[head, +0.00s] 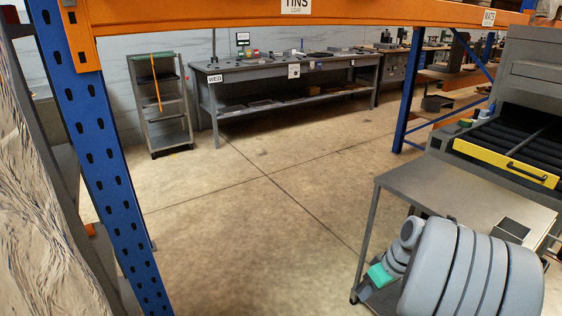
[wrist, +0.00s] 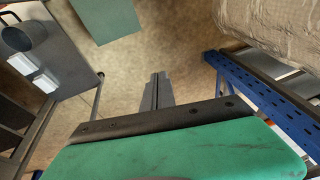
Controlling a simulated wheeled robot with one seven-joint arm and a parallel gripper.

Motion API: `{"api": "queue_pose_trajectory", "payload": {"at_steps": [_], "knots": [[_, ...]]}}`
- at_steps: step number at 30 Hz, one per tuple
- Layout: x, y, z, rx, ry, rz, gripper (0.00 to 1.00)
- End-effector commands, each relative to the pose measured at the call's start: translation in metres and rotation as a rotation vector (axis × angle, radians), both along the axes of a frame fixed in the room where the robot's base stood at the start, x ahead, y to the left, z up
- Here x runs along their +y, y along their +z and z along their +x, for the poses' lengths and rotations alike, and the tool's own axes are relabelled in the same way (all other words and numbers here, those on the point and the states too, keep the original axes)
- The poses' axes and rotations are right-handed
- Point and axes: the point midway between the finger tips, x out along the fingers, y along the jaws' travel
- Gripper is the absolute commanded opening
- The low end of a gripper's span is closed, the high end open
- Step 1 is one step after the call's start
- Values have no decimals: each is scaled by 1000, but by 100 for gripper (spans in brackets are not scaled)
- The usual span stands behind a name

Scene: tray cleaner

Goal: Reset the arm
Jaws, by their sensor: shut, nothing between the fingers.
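My gripper shows in the wrist view (wrist: 157,78), its two dark grey fingers together and pointing away over the bare concrete floor. Nothing is held between them, and they touch nothing that I can see. The green housing of my wrist fills the bottom of that view. In the head view my grey, rounded arm links are folded at the bottom right, in front of a grey metal table (head: 440,188). A small teal part of my wrist shows beside them; the fingers are not clear there.
A blue rack upright (head: 100,150) and orange beam (head: 240,14) frame the left and top. A machine with a yellow front (head: 505,164) stands right. A workbench (head: 290,68) and shelf cart (head: 160,105) stand behind. The middle floor is clear. In the wrist view, a dark pot (wrist: 22,37) is left.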

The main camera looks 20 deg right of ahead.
Motion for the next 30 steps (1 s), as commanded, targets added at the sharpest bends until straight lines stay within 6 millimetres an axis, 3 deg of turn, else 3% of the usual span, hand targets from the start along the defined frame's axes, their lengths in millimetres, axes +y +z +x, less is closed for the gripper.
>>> {"api": "queue_pose_trajectory", "payload": {"at_steps": [1,6,9,12,15,18,30], "knots": [[27,47,9,12,5,-30,0],[111,138,14,37,-50,-115,0],[160,191,3,23,-91,-157,0],[198,232,-14,-5,-138,-182,0],[220,254,-29,-32,-177,-188,0],[230,261,-38,-45,-203,-188,0],[232,261,-40,-48,-209,-187,0]]}}
